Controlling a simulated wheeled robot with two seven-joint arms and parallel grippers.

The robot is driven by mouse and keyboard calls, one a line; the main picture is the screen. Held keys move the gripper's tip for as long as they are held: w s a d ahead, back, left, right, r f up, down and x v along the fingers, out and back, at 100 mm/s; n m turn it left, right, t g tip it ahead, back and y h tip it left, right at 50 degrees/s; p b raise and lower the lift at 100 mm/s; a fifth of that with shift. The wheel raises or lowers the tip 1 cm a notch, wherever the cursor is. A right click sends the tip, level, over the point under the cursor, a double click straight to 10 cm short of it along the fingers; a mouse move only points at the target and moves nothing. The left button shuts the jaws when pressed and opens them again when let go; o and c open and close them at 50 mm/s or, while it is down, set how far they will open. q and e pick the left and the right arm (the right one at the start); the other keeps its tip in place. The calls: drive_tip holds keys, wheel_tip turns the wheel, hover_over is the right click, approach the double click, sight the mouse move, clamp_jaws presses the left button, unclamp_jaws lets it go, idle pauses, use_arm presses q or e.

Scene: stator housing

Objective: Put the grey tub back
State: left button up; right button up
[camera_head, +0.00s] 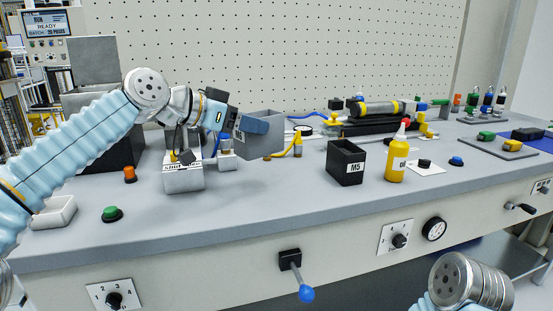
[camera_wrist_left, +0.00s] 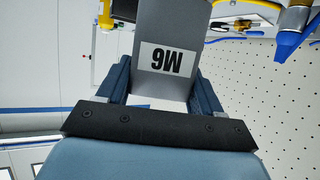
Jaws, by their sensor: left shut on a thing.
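The grey tub (camera_head: 265,127) is in the middle of the head view, just above the bench. My left gripper (camera_head: 252,124) is shut on the grey tub's wall. In the left wrist view the grey tub (camera_wrist_left: 170,25) shows an "M6" label, upside down, between the two fingers of my left gripper (camera_wrist_left: 160,85). Whether the tub's underside touches anything is unclear. Part of my right arm shows at the lower right of the head view; its gripper is out of view.
A black bin marked "M5" (camera_head: 346,165) and a yellow bottle (camera_head: 397,160) stand to the right. A white labelled box (camera_head: 183,176) stands under my left wrist. The front middle of the bench is clear.

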sight(243, 157)
use_arm(q)
drive_tip(key=d+f, duration=0.1)
drive_tip(key=f, duration=0.1)
drive_tip(key=w+d+f, duration=0.1)
drive_tip(key=d, duration=0.1)
drive_tip(key=w+d+f, duration=0.1)
drive_tip(key=d+f, duration=0.1)
drive_tip(key=shift+w+d+f, duration=0.1)
drive_tip(key=shift+w+f, duration=0.15)
drive_tip(key=shift+f, duration=0.1)
drive_tip(key=shift+w+d+f, duration=0.1)
drive_tip(key=shift+d+f, duration=0.05)
drive_tip(key=shift+f, duration=0.85)
drive_tip(key=shift+w+d+f, duration=0.1)
drive_tip(key=shift+d+f, duration=0.05)
drive_tip(key=shift+f, duration=0.8)
drive_tip(key=o, duration=1.6)
drive_tip(key=shift+s+a, duration=0.2)
drive_tip(key=shift+a, duration=0.15)
drive_tip(key=b+v, duration=0.4)
drive_tip(key=v, duration=0.6)
drive_tip(key=shift+s+a+r, duration=0.4)
drive_tip(key=shift+s, duration=0.05)
